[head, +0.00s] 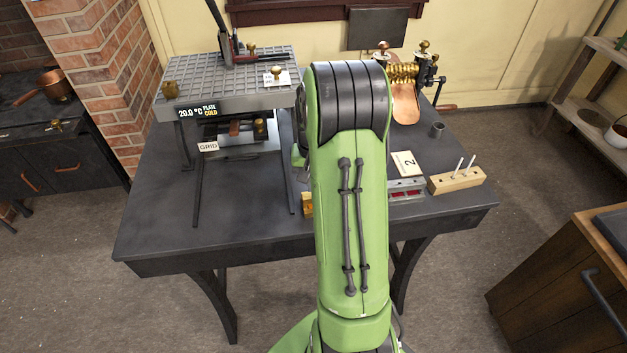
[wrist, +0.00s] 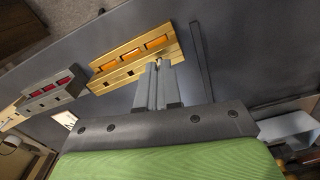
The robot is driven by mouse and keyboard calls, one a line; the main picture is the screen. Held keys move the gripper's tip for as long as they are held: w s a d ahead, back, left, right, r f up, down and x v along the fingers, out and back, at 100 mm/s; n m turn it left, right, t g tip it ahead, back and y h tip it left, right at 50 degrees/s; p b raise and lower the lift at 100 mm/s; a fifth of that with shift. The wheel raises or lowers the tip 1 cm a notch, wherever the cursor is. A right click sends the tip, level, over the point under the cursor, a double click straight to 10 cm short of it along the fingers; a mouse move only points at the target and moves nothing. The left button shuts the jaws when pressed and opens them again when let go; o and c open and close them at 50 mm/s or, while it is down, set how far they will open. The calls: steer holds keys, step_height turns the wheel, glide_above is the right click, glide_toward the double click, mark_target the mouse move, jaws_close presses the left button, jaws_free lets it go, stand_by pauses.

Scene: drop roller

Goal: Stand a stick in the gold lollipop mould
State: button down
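The gold lollipop mould (wrist: 106,67) lies on the dark table in the wrist view, with several orange-filled cavities and dark notches along its near side. In the head view only a small corner of the gold mould (head: 307,204) shows beside my arm. My gripper (wrist: 158,68) is at the mould's near side, towards its right end. Its fingers are close together, and the pale tip of a stick (wrist: 158,61) shows between them, at the mould's edge. Whether the stick has entered a notch cannot be told. My arm hides the gripper in the head view.
A grey mould (head: 407,190) with red filling and a wooden block (head: 457,179) holding two white sticks stand right of my arm. A grid plate stand (head: 225,95) fills the back left. The front-left table is clear.

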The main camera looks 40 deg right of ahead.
steer(key=shift+f+b, duration=0.6)
steer(key=shift+f, duration=0.3)
steer(key=c, duration=0.9)
jaws_free()
steer(key=shift+r+p, duration=0.9)
steer(key=shift+r, duration=0.1)
steer(key=shift+r, duration=0.15)
steer(key=shift+r+p, duration=0.85)
steer(key=shift+r, duration=0.1)
steer(key=shift+r+p, duration=0.85)
steer(key=shift+r, duration=0.1)
